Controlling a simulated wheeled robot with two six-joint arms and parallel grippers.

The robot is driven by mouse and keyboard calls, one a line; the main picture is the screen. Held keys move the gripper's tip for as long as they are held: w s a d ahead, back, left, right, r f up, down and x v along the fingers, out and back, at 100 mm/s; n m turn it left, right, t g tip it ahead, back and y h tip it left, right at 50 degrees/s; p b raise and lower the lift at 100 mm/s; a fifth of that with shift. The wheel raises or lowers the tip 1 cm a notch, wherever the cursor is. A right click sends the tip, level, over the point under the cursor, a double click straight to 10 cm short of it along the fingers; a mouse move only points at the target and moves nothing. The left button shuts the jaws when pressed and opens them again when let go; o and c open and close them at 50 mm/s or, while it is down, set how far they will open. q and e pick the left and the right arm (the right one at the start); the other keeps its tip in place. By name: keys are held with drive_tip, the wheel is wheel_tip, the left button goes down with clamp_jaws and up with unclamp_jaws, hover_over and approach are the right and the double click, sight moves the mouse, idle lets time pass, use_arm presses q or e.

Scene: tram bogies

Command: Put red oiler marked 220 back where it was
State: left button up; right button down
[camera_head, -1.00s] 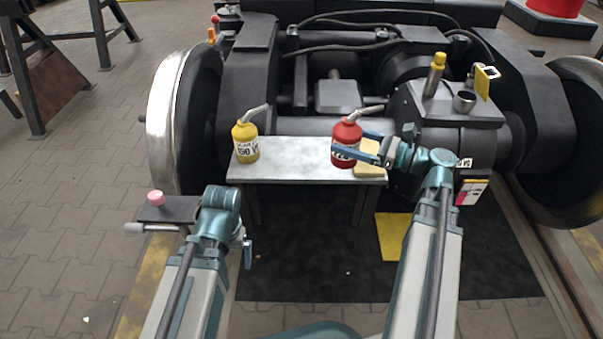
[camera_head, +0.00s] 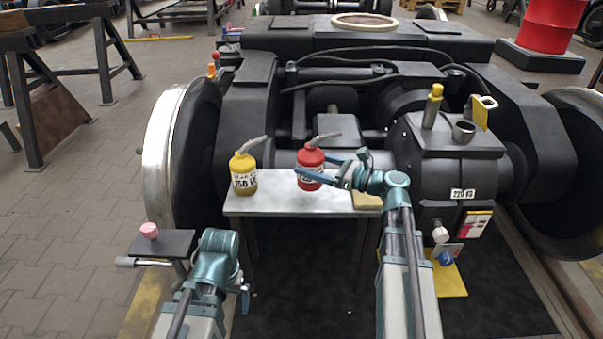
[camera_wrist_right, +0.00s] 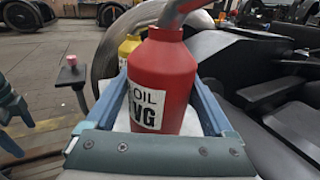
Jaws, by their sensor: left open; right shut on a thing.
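The red oiler (camera_head: 311,160), with a grey spout and a white label, is held in my right gripper (camera_head: 322,181) over the middle of the small grey table (camera_head: 290,203). In the right wrist view the red oiler (camera_wrist_right: 165,80) stands upright between the two blue fingers; its label reads "OIL" and "VG", with no number visible. I cannot tell if its base touches the table. A yellow oiler (camera_head: 243,174) marked 150 stands to its left; part of it shows behind the red one in the right wrist view (camera_wrist_right: 128,47). My left gripper (camera_head: 244,299) is open and empty, low before the table.
A tan pad (camera_head: 367,201) lies at the table's right end, close to my right gripper. A dark housing (camera_head: 445,160) with a "220 KG" plate stands to the right. A small stand (camera_head: 165,244) with a pink knob is at the left. Bare tabletop lies in front of the oilers.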

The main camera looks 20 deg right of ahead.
drive_tip(key=x, duration=0.3)
drive_tip(key=shift+w+f, duration=0.15)
drive_tip(key=shift+w, duration=0.3)
drive_tip(key=shift+f+b, duration=1.75)
drive_tip(key=shift+b, duration=0.1)
drive_tip(key=shift+f, duration=0.2)
unclamp_jaws()
drive_tip(key=shift+r, duration=0.1)
drive_tip(key=shift+r, duration=0.2)
drive_tip(key=v, duration=1.2)
drive_tip(key=shift+d+f, duration=0.1)
